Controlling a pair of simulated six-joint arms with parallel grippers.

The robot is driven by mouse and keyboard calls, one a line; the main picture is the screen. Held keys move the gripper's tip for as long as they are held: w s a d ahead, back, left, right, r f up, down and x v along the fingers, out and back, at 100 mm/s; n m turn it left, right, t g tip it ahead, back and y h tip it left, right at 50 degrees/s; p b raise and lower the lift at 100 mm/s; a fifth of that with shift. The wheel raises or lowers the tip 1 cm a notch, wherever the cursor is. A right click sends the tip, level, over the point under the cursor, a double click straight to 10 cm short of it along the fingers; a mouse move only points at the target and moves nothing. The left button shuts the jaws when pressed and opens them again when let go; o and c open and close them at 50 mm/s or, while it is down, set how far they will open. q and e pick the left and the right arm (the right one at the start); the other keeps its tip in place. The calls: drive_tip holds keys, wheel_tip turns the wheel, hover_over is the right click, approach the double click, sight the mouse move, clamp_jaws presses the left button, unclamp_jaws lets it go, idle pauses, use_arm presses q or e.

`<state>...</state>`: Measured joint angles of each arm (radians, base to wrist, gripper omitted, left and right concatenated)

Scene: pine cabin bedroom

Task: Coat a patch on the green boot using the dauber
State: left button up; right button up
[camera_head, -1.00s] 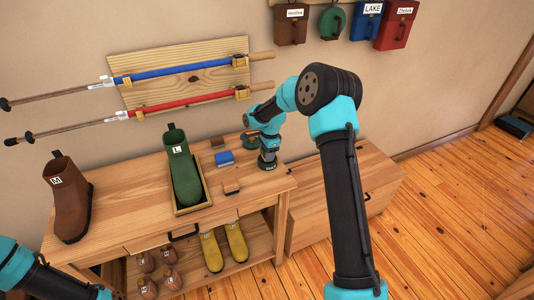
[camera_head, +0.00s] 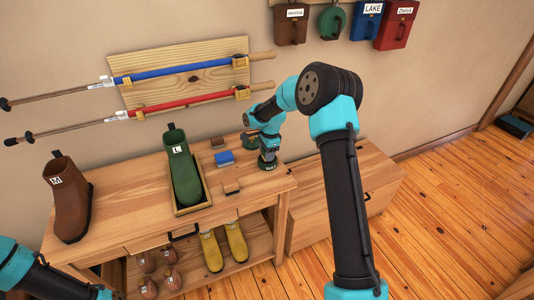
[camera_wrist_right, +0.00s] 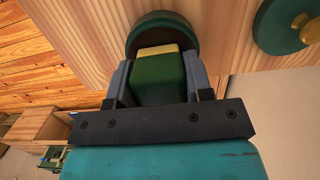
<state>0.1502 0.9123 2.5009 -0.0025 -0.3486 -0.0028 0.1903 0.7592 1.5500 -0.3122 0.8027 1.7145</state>
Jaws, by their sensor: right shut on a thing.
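The green boot (camera_head: 183,172), labelled L, stands upright in a shallow wooden tray (camera_head: 193,210) on the bench. My right gripper (camera_head: 267,160) is low over the bench's right end, to the right of the boot and apart from it. In the right wrist view its fingers (camera_wrist_right: 158,85) are shut on a green block-like handle with a yellow band, which I take for the dauber (camera_wrist_right: 158,78). A round dark green thing (camera_wrist_right: 150,20) lies just beyond the handle; I cannot tell whether they touch. Only part of my left arm shows at lower left, without its gripper.
A green disc with a brass knob (camera_wrist_right: 285,25) lies beside the gripper. A brown boot (camera_head: 70,205) stands left. Yellow boots (camera_head: 211,250) are on the shelf below.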

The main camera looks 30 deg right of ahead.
drive_tip(key=shift+r, duration=3.35)
drive_tip(key=s+a+r+n, duration=0.1)
drive_tip(key=s+a+n, duration=0.2)
drive_tip(key=a+n, duration=0.5)
drive_tip(key=s+a+r+n+g+h, duration=0.1)
drive_tip(key=s+a+n, duration=0.3)
drive_tip(key=a+n, duration=0.4)
drive_tip(key=a, duration=0.3)
drive_tip(key=shift+a, duration=0.35)
drive_tip(key=shift+w+r, duration=0.1)
